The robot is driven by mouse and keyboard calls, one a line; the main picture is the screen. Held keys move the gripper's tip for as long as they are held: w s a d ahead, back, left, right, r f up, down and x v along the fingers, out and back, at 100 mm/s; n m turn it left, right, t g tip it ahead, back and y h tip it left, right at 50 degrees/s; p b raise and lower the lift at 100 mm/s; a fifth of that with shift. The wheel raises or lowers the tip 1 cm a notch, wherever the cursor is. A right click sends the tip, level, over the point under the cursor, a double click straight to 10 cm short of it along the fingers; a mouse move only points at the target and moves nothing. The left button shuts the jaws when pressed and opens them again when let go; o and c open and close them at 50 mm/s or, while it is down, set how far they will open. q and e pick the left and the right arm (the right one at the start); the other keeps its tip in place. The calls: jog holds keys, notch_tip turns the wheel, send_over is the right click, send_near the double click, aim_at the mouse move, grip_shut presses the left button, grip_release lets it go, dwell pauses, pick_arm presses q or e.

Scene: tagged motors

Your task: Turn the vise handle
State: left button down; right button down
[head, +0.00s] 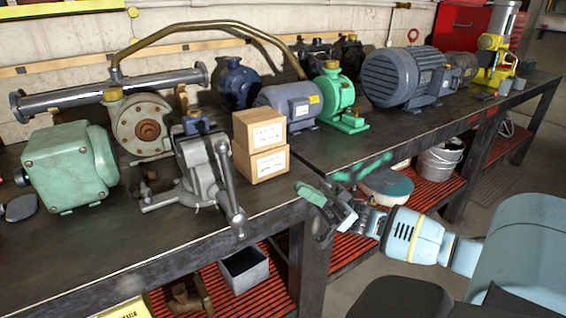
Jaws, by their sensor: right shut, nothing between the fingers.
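A grey metal vise (199,172) stands on the dark workbench near its front edge. Its bar handle (229,188) slants down the vise's front right side, with a knob at the low end near the bench edge. My right gripper (312,194) is in front of the bench edge, to the right of the vise and apart from the handle. It is shut and empty, with green pads showing at its fingers. My left gripper is not in view.
Two small cardboard boxes (259,146) are stacked just right of the vise. A green motor housing (70,165) stands to its left, and a pump (143,125) behind it. Several motors line the back. Red slatted shelves (360,246) lie below. The bench front by the boxes is clear.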

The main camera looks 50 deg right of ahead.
jog(key=w+a+r+p, duration=0.1)
jog(key=w+a+r, duration=0.1)
jog(key=a, duration=0.3)
jog(key=w+a+r+p, duration=0.2)
jog(key=a+r, duration=0.1)
jog(key=a, duration=0.1)
jog(key=shift+w+a+r, duration=0.25)
jog(key=shift+w+a, duration=0.05)
jog(key=shift+a, duration=0.1)
jog(key=shift+a+r, duration=0.15)
jog(key=shift+a, duration=0.05)
jog(key=shift+p, duration=0.3)
